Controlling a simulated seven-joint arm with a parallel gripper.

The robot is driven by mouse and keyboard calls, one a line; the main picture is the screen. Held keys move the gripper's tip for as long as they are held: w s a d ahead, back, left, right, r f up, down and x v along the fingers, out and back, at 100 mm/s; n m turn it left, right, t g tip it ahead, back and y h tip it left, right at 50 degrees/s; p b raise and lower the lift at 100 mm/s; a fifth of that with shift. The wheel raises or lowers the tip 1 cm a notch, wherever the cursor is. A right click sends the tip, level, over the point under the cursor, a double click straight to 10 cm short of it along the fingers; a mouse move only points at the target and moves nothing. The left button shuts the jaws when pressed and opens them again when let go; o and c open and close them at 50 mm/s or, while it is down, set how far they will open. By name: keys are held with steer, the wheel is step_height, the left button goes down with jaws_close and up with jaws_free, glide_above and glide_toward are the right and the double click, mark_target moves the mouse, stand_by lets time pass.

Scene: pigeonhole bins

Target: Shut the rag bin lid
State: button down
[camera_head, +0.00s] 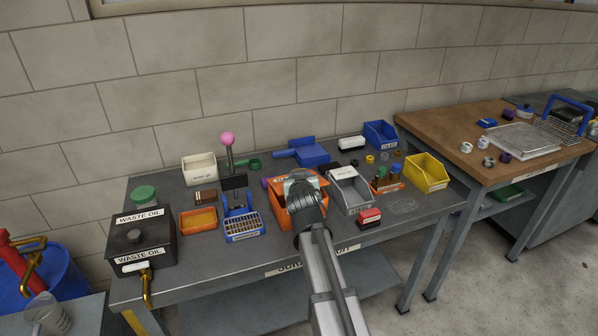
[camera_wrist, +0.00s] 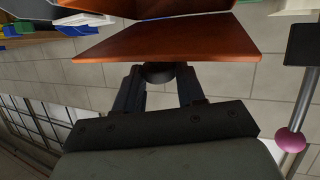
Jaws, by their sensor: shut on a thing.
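The orange rag bin (camera_head: 283,213) stands on the bench in the middle of the head view, partly hidden behind my arm. Its orange lid (camera_wrist: 170,44) crosses the wrist view as a flat plate. The lid has a dark round knob (camera_wrist: 157,75) on its outer face. My gripper (camera_wrist: 159,86) is shut on this knob, with one finger on each side. A gap shows between the lid edge and the orange part beyond it, so the lid looks tilted open. In the head view my gripper (camera_head: 302,184) is over the bin and hides most of the lid.
A grey bin (camera_head: 350,192) stands close on the right. A blue holder (camera_head: 243,224) and a pink-topped lever (camera_head: 228,140) stand on the left. A black waste oil box (camera_head: 141,241) is at the far left, and a yellow bin (camera_head: 428,174) is at the right.

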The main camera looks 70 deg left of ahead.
steer(key=shift+d+f, duration=0.3)
steer(key=shift+f, duration=0.4)
steer(key=shift+d+f, duration=0.25)
steer(key=shift+f, duration=0.45)
steer(key=shift+d+f, duration=0.3)
steer(key=shift+f, duration=0.4)
steer(key=c, duration=0.7)
jaws_free()
steer(key=shift+a+r, duration=0.1)
steer(key=v, duration=1.4)
steer(key=shift+a, duration=0.1)
